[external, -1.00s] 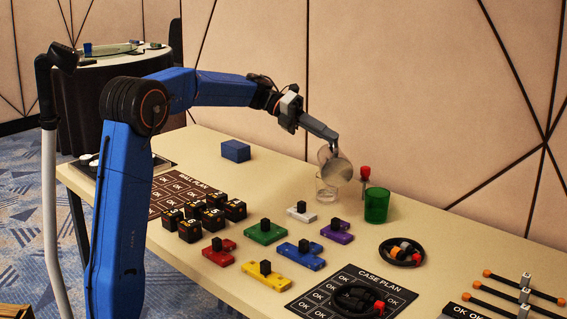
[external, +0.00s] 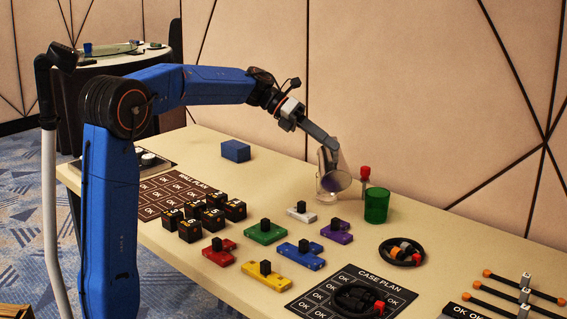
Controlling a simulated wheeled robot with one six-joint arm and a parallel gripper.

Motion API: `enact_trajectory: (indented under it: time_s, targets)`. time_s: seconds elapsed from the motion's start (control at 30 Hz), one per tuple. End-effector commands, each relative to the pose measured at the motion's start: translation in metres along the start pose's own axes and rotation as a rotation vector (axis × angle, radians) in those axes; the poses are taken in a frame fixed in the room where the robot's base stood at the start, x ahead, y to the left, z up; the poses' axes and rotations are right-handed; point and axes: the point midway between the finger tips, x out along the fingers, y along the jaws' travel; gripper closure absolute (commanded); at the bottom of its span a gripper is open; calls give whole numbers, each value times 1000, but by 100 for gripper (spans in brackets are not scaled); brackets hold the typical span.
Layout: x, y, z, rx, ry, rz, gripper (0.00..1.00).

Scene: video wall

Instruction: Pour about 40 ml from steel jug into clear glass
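The steel jug (external: 329,160) is held in my gripper (external: 333,143), tilted steeply with its round end facing down and to the right. The clear glass (external: 326,193) stands upright on the table right below and behind the jug. The jug covers part of the glass rim, and I cannot tell whether they touch. My gripper is shut on the jug; its far finger is hidden. I cannot make out a liquid stream or the level in the glass.
A green cup (external: 377,205) and a red-topped stick (external: 365,180) stand close to the right of the glass. A white block (external: 300,214) and a purple block (external: 336,234) lie in front. A black dish (external: 402,252) is further right. Table behind the glass is bare.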

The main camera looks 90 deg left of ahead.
Motion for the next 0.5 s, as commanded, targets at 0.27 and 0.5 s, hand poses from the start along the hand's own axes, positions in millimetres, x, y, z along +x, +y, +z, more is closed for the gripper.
enact_trajectory:
  time_s: [0.27,0.5]
  targets:
    - [6,0,-6,44,5,39,100]
    - [13,-9,-14,166,18,144,100]
